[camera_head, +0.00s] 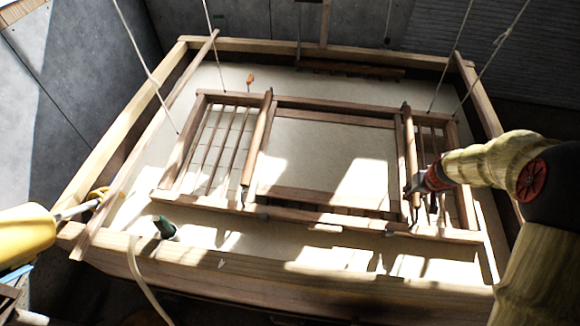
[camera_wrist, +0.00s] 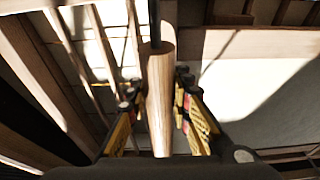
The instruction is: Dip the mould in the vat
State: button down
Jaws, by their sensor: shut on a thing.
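The mould (camera_head: 335,116) is a wooden frame with a plain middle panel and slatted ends, hanging on ropes over or in the vat (camera_head: 105,120). The vat is a wide wooden box with pale contents (camera_head: 215,240); whether the mould touches them I cannot tell. My gripper (camera_head: 416,186) comes in from the right and is shut on the mould's right-hand round wooden handle (camera_head: 411,150). In the wrist view the handle (camera_wrist: 160,100) runs lengthwise between the two fingers of my gripper (camera_wrist: 158,108). The fingers partly hide the handle's lower part in the head view.
Ropes (camera_head: 147,68) rise from the mould. A second round handle (camera_head: 257,150) lies left of the middle panel. A yellow tool-like object (camera_head: 25,235) stands at the left edge. A dark green object (camera_head: 166,228) sits by the vat's near rim. Grey walls stand behind.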

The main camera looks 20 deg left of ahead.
notch_tip(320, 180, up, 14)
jog(key=p, duration=1.1)
jog(key=shift+r+g, duration=0.25)
jog(key=shift+g, duration=0.15)
jog(key=c, duration=2.3)
grip_release()
jog(key=shift+c, duration=1.3)
